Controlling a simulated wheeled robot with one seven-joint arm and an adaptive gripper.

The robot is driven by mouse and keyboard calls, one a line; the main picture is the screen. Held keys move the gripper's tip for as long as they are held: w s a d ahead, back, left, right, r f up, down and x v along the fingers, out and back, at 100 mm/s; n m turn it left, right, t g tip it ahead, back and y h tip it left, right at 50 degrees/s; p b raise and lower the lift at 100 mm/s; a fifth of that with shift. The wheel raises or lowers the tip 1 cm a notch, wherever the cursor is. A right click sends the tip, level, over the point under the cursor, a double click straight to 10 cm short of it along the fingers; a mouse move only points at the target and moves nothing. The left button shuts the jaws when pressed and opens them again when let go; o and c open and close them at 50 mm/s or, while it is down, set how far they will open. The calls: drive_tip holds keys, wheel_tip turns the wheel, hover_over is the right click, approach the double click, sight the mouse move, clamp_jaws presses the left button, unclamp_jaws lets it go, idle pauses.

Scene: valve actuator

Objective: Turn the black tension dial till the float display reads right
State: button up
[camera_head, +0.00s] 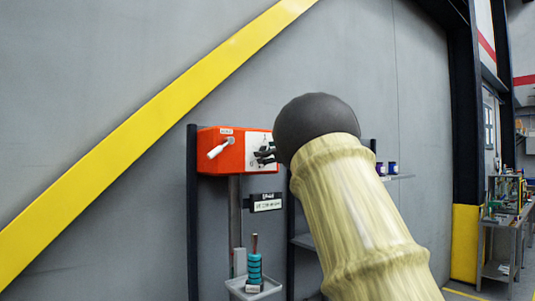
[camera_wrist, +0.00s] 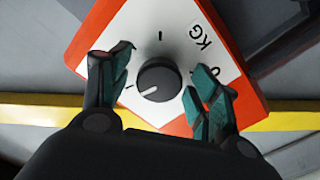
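The black dial (camera_wrist: 159,80) sits on a white panel (camera_wrist: 150,20) in the wrist view. Its white pointer mark points to the lower left. Tick marks and the letters KG are printed around it. My gripper (camera_wrist: 161,72) is open, with one teal-padded finger on each side of the dial and visible gaps to it. In the head view my gripper (camera_head: 265,154) is at the right face of the orange box (camera_head: 212,158), where it and my arm hide the dial. A small black-and-white display (camera_head: 266,203) hangs below the box; its text is too small to read.
A white lever (camera_head: 220,148) sticks out of the box's front. Dark posts (camera_head: 193,215) flank the box. A workbench (camera_head: 505,225) is at the far right.

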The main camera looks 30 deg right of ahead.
drive_tip(key=c, duration=0.8)
drive_tip(key=shift+o, duration=0.2)
drive_tip(key=shift+n, duration=0.3)
drive_tip(key=shift+n+b, duration=1.2)
drive_tip(key=shift+n, duration=2.2)
drive_tip(key=shift+d, duration=0.1)
drive_tip(key=o, duration=1)
